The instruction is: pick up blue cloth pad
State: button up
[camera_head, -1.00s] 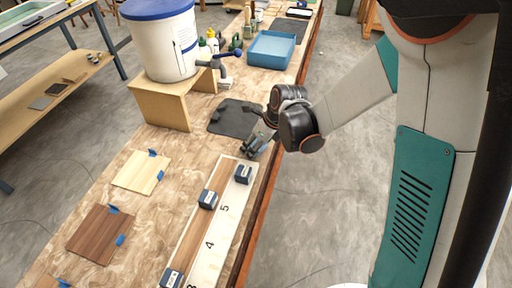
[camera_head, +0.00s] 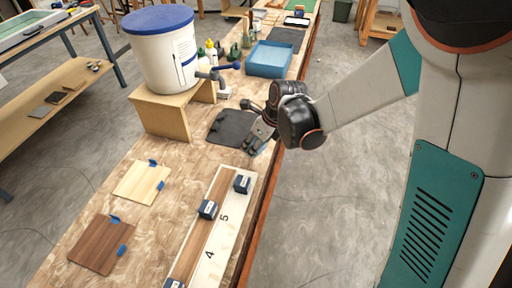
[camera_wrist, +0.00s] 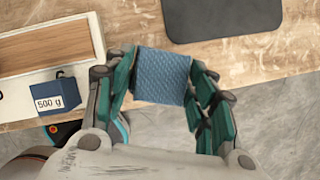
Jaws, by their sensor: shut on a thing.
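The blue cloth pad (camera_wrist: 162,77) shows in the wrist view as a textured blue square between my gripper's two fingers. My gripper (camera_wrist: 163,88) is shut on it, with a green finger against each side. In the head view my gripper (camera_head: 257,138) is over the workbench edge, between the dark mat and the numbered board.
The dark mat (camera_head: 229,128) lies just left of my gripper. A numbered board (camera_head: 226,225) with dark weights, one marked 500 g (camera_wrist: 57,95), lies nearer. A white bucket (camera_head: 165,55) with a blue lid stands on a wooden stand (camera_head: 165,117). A blue tray (camera_head: 269,60) is farther back.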

notch_tip(320, 180, up, 15)
jog(key=p, duration=0.4)
jog(key=shift+p, duration=0.4)
jog(key=o, duration=0.3)
jog(key=c, duration=0.3)
jog(key=shift+d, duration=0.1)
